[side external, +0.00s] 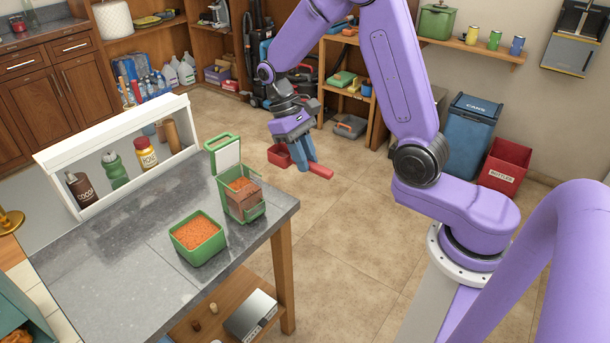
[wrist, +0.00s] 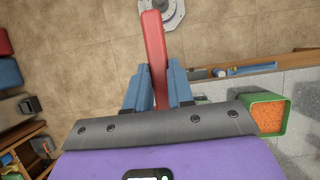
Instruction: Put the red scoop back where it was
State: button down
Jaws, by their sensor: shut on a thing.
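The red scoop (side external: 279,155) is held in the air beside the far right end of the counter, its handle pointing right in the side view. My gripper (side external: 306,158), with blue fingers, is shut on the scoop's handle. In the wrist view the red handle (wrist: 153,45) stands between the two fingers of my gripper (wrist: 158,78); the bowl is hidden there. A green bin (side external: 243,206) with its lid raised and orange grains inside stands near the counter's corner. A green square tub (side external: 198,254) of orange grains stands in front of it.
A white shelf unit (side external: 115,150) with several bottles and jars stands at the back of the grey counter (side external: 110,270). The counter's front left is clear. Open tiled floor (side external: 345,235) lies right of the counter. A blue bin (side external: 468,135) and red box (side external: 503,165) stand at the wall.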

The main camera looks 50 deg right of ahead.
notch_tip(320, 180, up, 7)
jog(key=shift+r, duration=0.1)
jog(key=w+a+m+t+y, duration=0.1)
jog(key=w+a+m, duration=0.35)
jog(key=a, duration=0.45)
jog(key=w+a+f+m+t+y, duration=0.15)
jog(key=w+a+m, duration=0.35)
jog(key=a, duration=0.5)
jog(key=w+a+r+m+y, duration=0.1)
jog(key=w+a+m+y, duration=0.15)
jog(key=w+a, duration=0.5)
jog(key=s+a+m+t, duration=0.25)
jog(key=a+m, duration=0.35)
jog(key=a, duration=1.2)
jog(key=shift+w+d+f, duration=0.15)
jog(key=shift+f, duration=3.55)
jog(key=shift+w+d+f, duration=0.1)
jog(key=shift+d+f, duration=0.05)
jog(key=shift+f, duration=3.6)
jog(key=shift+w+d+f, duration=0.15)
jog(key=shift+f, duration=3.55)
jog(key=shift+f, duration=0.65)
jog(key=c, duration=0.9)
grip_release()
